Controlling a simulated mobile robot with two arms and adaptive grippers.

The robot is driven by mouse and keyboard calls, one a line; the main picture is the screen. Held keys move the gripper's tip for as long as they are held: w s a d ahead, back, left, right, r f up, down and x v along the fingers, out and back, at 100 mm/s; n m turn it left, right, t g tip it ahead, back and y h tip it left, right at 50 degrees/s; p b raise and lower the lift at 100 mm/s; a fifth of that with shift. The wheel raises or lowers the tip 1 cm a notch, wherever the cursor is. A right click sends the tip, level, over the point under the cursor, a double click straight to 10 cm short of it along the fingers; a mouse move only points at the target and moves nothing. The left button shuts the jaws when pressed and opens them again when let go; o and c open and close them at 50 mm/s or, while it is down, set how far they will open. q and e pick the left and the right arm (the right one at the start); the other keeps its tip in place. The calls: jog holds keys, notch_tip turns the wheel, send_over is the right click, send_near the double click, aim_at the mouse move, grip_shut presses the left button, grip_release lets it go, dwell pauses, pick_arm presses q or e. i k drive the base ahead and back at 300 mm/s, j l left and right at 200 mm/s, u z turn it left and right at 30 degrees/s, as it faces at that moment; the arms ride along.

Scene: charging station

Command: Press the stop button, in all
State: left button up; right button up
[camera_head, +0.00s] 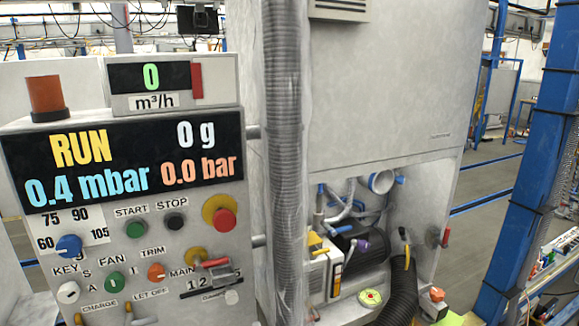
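The stop button (175,222) is a small dark round button on the grey control panel (190,250) at the left, right under its STOP label. The green start button (136,229) sits just left of it. A larger red mushroom button (223,219) on a yellow ring is to its right. The panel's display (125,160) reads RUN, 0 g, 0.4 mbar and 0.0 bar. Neither of my grippers shows in the head view. Nothing covers the stop button.
A ribbed vertical hose (284,150) stands right of the panel. A blue post (535,170) stands at the far right.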

aim_at(176, 222)
jog(key=k+j+u, duration=0.3)
jog(key=u, duration=0.15)
jog(key=k+j+u, duration=0.4)
jog(key=j+u, duration=0.45)
jog(key=k+j, duration=0.05)
